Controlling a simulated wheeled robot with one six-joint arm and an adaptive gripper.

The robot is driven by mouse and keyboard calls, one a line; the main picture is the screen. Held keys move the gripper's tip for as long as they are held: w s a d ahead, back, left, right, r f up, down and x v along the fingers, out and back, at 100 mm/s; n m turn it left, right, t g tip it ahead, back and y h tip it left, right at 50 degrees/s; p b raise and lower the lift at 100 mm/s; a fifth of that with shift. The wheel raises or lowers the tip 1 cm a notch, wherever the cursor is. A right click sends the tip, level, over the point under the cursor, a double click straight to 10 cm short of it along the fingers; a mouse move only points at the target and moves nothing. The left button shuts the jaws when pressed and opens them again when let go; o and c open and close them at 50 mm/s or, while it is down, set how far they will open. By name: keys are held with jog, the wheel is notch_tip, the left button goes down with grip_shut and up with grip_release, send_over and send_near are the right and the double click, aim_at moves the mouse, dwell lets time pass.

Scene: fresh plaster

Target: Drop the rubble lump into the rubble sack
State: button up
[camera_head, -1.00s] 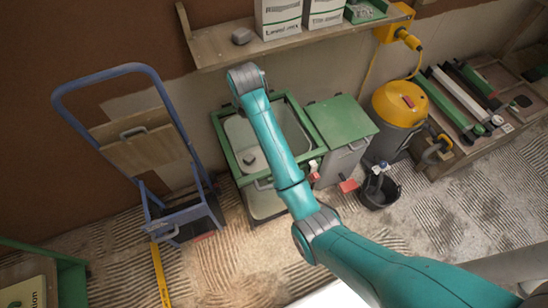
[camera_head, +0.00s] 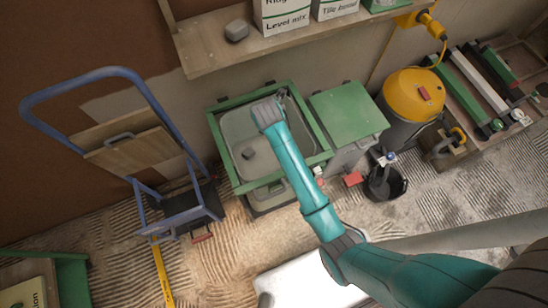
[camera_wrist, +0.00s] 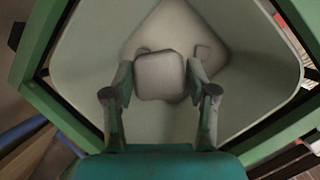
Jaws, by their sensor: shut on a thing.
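The rubble sack (camera_head: 232,130) is a pale grey liner hung open in a green frame. My gripper (camera_wrist: 160,90) is over its opening, and the sack's inside fills most of the wrist view. The gripper is shut on a grey, rounded, block-like rubble lump (camera_wrist: 160,76), held between both fingers above the sack's floor. In the head view my arm's end covers the held lump.
A wooden shelf (camera_head: 205,55) above the sack carries a grey lump (camera_head: 236,30) and bags. A green-lidded bin (camera_head: 347,112) stands right of the sack, then a yellow vacuum (camera_head: 412,95). A blue hand truck (camera_head: 140,205) stands left. A black bucket (camera_head: 385,186) is on the floor.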

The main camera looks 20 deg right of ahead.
jog(key=shift+f, duration=1.85)
jog(key=o, duration=1.3)
jog(key=shift+o, duration=0.2)
jog(key=v, duration=1.2)
